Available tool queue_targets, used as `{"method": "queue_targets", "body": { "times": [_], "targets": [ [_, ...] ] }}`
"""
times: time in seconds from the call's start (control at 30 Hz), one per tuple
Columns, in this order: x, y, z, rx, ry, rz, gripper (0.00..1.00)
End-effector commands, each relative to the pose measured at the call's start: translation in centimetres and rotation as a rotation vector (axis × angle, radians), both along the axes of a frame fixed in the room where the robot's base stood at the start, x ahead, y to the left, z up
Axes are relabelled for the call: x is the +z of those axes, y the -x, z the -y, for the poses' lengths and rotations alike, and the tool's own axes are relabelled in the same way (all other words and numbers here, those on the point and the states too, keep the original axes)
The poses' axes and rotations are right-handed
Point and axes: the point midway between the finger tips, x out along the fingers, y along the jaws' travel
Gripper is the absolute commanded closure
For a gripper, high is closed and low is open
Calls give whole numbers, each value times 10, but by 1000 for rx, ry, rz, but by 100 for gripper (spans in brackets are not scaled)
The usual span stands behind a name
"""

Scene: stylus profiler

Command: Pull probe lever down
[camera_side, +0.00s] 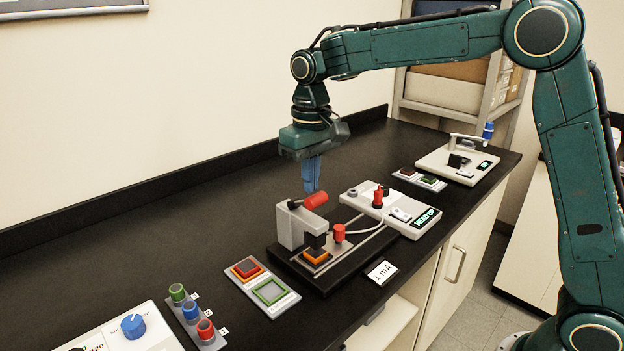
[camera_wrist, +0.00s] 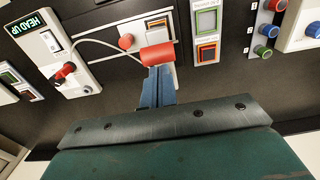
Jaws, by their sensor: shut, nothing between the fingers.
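The probe lever has a red cylindrical grip (camera_side: 315,200) on a grey upright block (camera_side: 291,224) of the dark-based probe stand (camera_side: 322,279). The lever points up and to the right in the side view. My gripper (camera_side: 313,190), with blue fingers shut and empty, points down just above the red grip. In the wrist view the red grip (camera_wrist: 157,57) shows right beyond the shut fingertips (camera_wrist: 159,70). I cannot tell whether they touch it. Under the stand's black head lies an orange-framed square sample (camera_side: 317,256). A controller box (camera_side: 400,212) beside the stand reads "HEAD UP".
A pad with red and green squares (camera_side: 263,286), a strip of coloured knobs (camera_side: 196,315) and a blue-dial box (camera_side: 125,330) are on the left. A "1 mA" card (camera_side: 382,273) lies in front. Another white device (camera_side: 455,163) is at the far right. The rear counter is clear.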

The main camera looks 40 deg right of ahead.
Motion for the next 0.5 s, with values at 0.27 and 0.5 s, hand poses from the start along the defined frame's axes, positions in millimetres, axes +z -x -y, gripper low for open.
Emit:
{"method": "queue_targets", "body": {
  "times": [0.27,0.5],
  "targets": [
    [0,0,0,0,0,1,100],
    [-1,2,0,-1,0,24,100]
  ]
}}
